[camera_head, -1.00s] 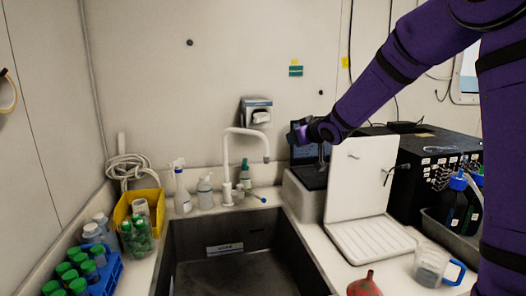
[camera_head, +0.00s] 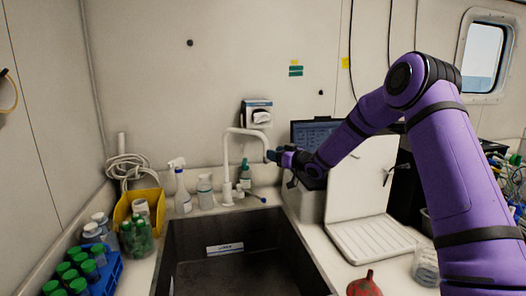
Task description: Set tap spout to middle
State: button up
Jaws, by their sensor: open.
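The white tap (camera_head: 228,168) stands behind the dark sink (camera_head: 222,248). Its spout (camera_head: 248,131) arches to the right, and its tip hangs above the right back part of the sink. A short lever with a blue end (camera_head: 262,199) sits low at the tap's base. My gripper (camera_head: 274,156), on my purple arm, is open right at the spout's tip, on its right side. Whether the fingers touch the spout I cannot tell, as they are small and dark here.
A laptop-like screen (camera_head: 314,133) and a white board with a drain tray (camera_head: 370,239) stand right of the sink. Spray bottle (camera_head: 182,190), soap bottles and a yellow bin (camera_head: 139,203) stand left. A blue tube rack (camera_head: 100,272) is at front left. A red object (camera_head: 364,284) lies at front right.

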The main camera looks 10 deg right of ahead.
jog(key=x, duration=0.6)
jog(key=shift+w+a, duration=0.2)
jog(key=shift+w, duration=0.1)
jog(key=shift+c, duration=0.5)
grip_shut()
